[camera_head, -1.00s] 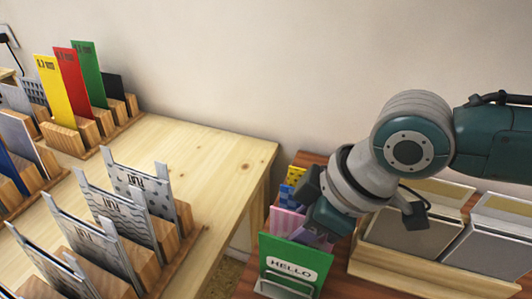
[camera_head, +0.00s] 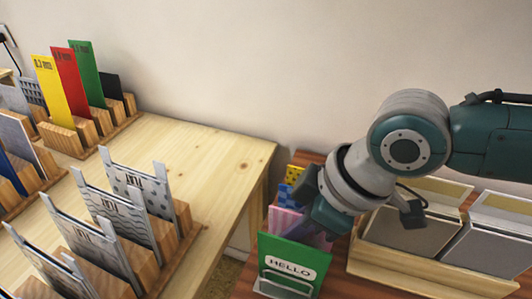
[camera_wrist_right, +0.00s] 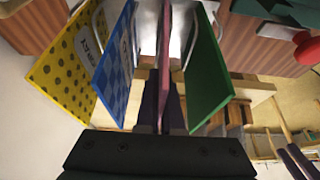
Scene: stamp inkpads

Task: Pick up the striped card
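The striped card (camera_head: 285,219) is pink with pale stripes and stands in a row of cards, behind the green HELLO card (camera_head: 292,265) and in front of a blue checked card (camera_head: 285,195). My right gripper (camera_head: 310,233) reaches down to it from the right and hides part of it. In the right wrist view the striped card (camera_wrist_right: 164,60) is seen edge-on as a thin pink strip. The dark fingers of the right gripper (camera_wrist_right: 163,105) lie close against both its sides, shut on it. The card's lower part is hidden. My left gripper is not in view.
A yellow dotted card (camera_head: 296,173) stands at the back of the row. A wooden tray (camera_head: 375,262) with grey pads is close to the right. At the left, a pale wooden table (camera_head: 215,150) bears several metal plates in wooden holders.

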